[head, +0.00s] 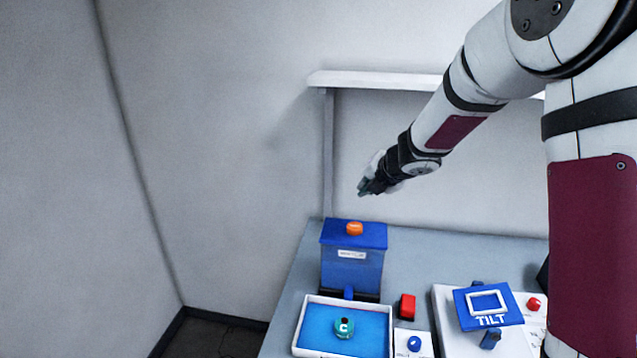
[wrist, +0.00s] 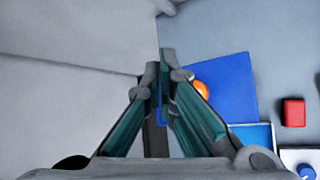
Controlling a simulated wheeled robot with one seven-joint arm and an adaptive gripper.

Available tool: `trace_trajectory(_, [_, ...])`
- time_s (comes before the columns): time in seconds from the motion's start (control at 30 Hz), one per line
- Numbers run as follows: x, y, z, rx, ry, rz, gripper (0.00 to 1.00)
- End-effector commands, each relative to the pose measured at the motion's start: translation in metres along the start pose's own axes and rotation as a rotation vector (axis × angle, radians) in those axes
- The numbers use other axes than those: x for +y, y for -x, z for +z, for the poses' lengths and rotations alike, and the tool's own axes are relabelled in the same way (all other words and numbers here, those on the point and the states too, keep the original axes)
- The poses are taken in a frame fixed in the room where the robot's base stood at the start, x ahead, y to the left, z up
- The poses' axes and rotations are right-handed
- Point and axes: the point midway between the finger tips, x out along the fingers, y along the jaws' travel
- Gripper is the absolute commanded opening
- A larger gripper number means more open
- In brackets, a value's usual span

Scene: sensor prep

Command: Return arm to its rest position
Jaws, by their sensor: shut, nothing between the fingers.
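My gripper (head: 364,188) is raised in the air above the back of the workbench, with my arm reaching in from the upper right. In the wrist view my gripper (wrist: 158,72) shows its two fingers shut together with nothing between them. Below it stands a blue box (head: 352,268) with an orange knob (head: 355,228) on its lid. The gripper is apart from the box. In the wrist view the blue lid (wrist: 228,85) lies beyond the fingers, and its orange knob (wrist: 201,90) is partly hidden by them.
A blue-floored white tray (head: 375,318) holds a teal round piece marked C (head: 344,328). A red block (head: 407,306), a blue knob (head: 414,344), a blue TILT plate (head: 488,306) and a red button (head: 533,303) are to the right. A white shelf (head: 375,80) runs along the wall behind.

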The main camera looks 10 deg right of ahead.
Motion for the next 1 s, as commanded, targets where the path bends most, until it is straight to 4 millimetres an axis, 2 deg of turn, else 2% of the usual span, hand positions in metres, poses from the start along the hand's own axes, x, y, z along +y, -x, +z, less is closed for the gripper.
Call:
trace_trajectory(0.1, [0.009, 0.044, 0.025, -0.127, -0.214, -0.023, 0.0])
trace_trajectory(0.2, [0.008, 0.088, 0.039, -0.235, -0.453, -0.043, 0.0])
trace_trajectory(0.3, [0.001, 0.132, 0.042, -0.326, -0.698, -0.058, 0.0])
trace_trajectory(0.43, [-0.015, 0.185, 0.029, -0.414, -1.022, -0.072, 0.0])
trace_trajectory(0.57, [-0.034, 0.231, -0.001, -0.465, -1.35, -0.091, 0.0])
trace_trajectory(0.7, [-0.053, 0.272, -0.049, -0.478, -1.7, -0.125, 0.0])
trace_trajectory(0.83, [-0.066, 0.302, -0.103, -0.449, -2.004, -0.18, 0.0])
trace_trajectory(1.0, [-0.073, 0.325, -0.165, -0.383, -2.291, -0.27, 0.0])
